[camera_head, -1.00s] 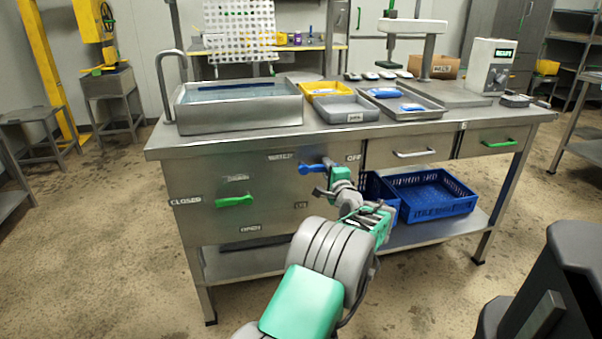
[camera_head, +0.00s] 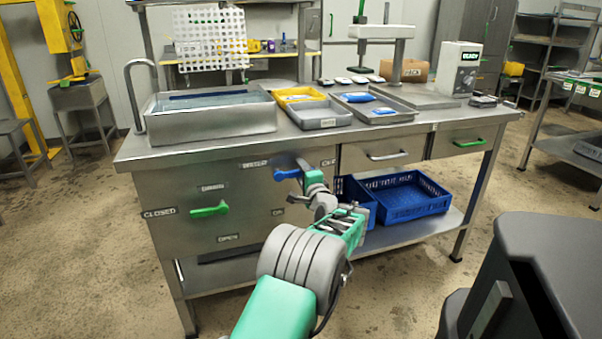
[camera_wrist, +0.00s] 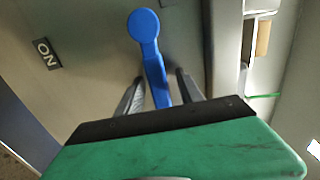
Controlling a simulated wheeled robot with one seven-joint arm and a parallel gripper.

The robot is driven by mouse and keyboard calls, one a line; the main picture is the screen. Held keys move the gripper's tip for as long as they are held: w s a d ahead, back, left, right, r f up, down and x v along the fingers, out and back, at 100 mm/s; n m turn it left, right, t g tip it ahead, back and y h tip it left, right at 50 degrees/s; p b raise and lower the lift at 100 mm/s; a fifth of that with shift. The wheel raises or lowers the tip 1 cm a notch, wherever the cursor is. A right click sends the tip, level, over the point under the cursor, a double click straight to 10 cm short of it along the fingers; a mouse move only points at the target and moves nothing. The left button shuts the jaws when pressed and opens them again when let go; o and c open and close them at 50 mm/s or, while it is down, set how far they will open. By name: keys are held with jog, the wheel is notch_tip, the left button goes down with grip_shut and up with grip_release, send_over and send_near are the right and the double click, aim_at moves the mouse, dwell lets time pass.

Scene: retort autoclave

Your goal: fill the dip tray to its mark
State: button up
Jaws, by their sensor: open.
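A steel basin of water (camera_head: 210,124), seemingly the dip tray, stands on the bench's left end under a bent tap (camera_head: 137,90). Its mark cannot be made out. A blue lever (camera_head: 285,174) sits on the front panel below, near labels for water, off and on. In the wrist view the blue lever (camera_wrist: 144,32) runs down between my fingers. My gripper (camera_wrist: 160,88) is open, one finger on each side of the handle; contact cannot be told. In the head view my gripper (camera_head: 306,172) is at the lever's right end. A green lever (camera_head: 208,211) lies level, pointing at the closed label.
Yellow (camera_head: 299,94) and grey (camera_head: 324,119) trays and a steel tray (camera_head: 395,118) stand right of the basin. Blue crates (camera_head: 413,207) sit on the shelf below. A dark stool-like block (camera_head: 545,260) stands at front right.

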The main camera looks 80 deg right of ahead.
jog(key=p+v, duration=0.1)
jog(key=v, duration=0.6)
jog(key=shift+a+p, duration=0.35)
jog(key=shift+a, duration=0.05)
jog(key=shift+s, duration=0.15)
